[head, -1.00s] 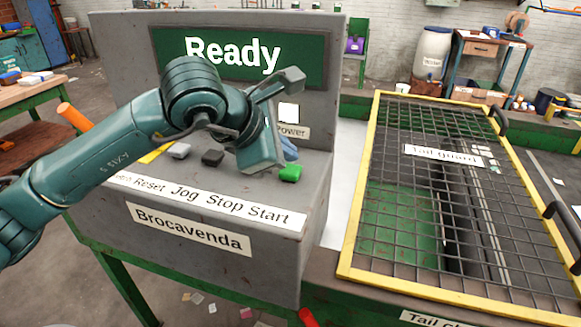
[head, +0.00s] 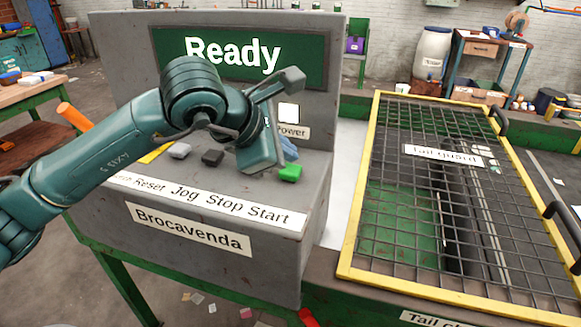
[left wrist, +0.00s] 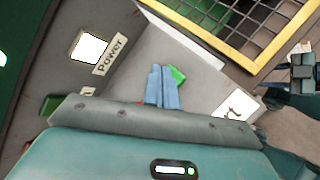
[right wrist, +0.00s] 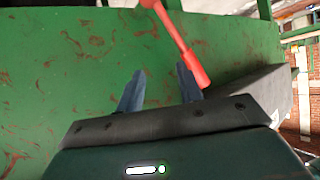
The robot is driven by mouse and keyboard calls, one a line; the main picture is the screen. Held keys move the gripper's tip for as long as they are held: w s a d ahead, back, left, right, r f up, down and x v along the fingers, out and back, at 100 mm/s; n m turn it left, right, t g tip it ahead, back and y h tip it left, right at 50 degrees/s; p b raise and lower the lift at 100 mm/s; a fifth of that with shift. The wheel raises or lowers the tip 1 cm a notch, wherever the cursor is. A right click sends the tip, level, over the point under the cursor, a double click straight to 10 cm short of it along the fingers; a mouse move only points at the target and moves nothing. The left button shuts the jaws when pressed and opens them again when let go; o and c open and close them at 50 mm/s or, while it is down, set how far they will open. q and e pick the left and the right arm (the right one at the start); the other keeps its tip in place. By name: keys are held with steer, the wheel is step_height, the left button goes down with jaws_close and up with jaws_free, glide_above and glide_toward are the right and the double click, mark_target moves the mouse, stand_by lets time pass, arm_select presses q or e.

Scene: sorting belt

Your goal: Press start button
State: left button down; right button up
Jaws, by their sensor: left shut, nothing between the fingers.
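The green start button (head: 290,173) stands on the grey console's sloped top, above the word Start on the label strip (head: 215,203). It is partly hidden behind the fingers in the left wrist view (left wrist: 178,74). My left gripper (head: 289,150) is shut and empty, its blue fingers just behind the button in the head view. In the left wrist view the fingertips (left wrist: 163,68) overlap the button's edge; I cannot tell whether they touch it. The screen (head: 235,55) reads Ready. My right gripper (right wrist: 162,75) is open, fingers apart, facing a green panel.
Dark (head: 212,158) and grey (head: 180,150) buttons sit left of the green one. A lit Power switch (head: 288,113) is on the upright panel. The yellow-framed tail guard (head: 352,215) lies right. A red handle (right wrist: 180,42) crosses close to my right fingers.

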arm_select(q)
steer(key=shift+f+b, duration=0.45)
steer(key=shift+b, duration=0.3)
steer(key=shift+f+b, duration=0.55)
steer(key=shift+b, duration=0.15)
stand_by(0.8)
steer(key=shift+r, duration=0.95)
